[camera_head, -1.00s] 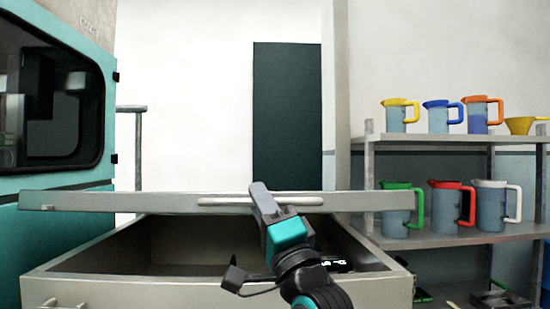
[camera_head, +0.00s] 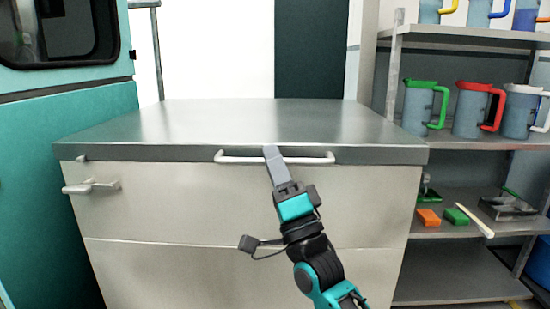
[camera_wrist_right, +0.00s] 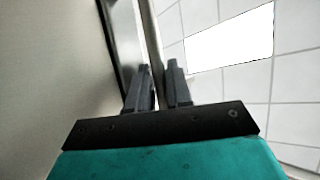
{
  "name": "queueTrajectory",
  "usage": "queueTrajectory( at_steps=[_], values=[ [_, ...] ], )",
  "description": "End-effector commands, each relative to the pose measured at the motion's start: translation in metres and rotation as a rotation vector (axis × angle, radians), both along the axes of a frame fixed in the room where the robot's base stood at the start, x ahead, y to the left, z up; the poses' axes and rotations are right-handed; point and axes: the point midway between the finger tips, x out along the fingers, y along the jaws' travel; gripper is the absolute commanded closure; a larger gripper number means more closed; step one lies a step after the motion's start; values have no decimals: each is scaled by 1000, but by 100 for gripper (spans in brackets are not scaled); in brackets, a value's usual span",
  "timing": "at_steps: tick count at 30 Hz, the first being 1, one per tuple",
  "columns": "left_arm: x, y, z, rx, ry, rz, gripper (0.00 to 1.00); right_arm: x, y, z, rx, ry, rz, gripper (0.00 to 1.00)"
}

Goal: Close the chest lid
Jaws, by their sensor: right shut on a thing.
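The grey metal chest (camera_head: 190,205) fills the middle of the head view. Its lid (camera_head: 200,124) lies flat across the top, and no gap shows along the front edge. A pale bar handle (camera_head: 230,159) runs along the lid's front edge. In the right wrist view the two dark fingers (camera_wrist_right: 160,85) sit on either side of the bar, beside the chest front (camera_wrist_right: 50,80). The chest's inside is hidden. My left gripper is not in view.
A latch (camera_head: 92,186) sticks out at the chest's front left. A teal machine (camera_head: 70,160) with a dark window stands at the left. At the right, a shelf rack (camera_head: 460,265) holds several jugs (camera_head: 472,108), an orange block (camera_head: 428,217) and a green block (camera_head: 455,216).

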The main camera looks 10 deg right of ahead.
Motion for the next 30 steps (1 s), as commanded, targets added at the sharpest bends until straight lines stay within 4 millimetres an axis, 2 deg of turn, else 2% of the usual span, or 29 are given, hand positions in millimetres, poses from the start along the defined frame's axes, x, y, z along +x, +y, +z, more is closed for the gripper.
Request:
queueTrajectory(
  at_steps=[1, 8, 9, 10, 22, 26, 30],
  values=[
    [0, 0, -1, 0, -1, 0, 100, 2, 2, -13, -9, 27, 3, 100],
    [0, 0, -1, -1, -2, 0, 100, 3, 3, -15, -10, 31, 4, 100],
    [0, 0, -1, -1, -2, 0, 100, 3, 3, -15, -10, 31, 4, 78],
    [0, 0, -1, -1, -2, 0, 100, 3, 3, -15, -10, 31, 4, 75],
    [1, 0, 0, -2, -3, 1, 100, 0, 0, -14, -7, 26, 1, 75],
    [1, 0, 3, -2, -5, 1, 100, -11, -4, -25, -8, 28, 1, 75],
    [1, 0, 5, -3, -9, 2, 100, -31, -9, -46, -10, 31, 2, 75]
  ],
)
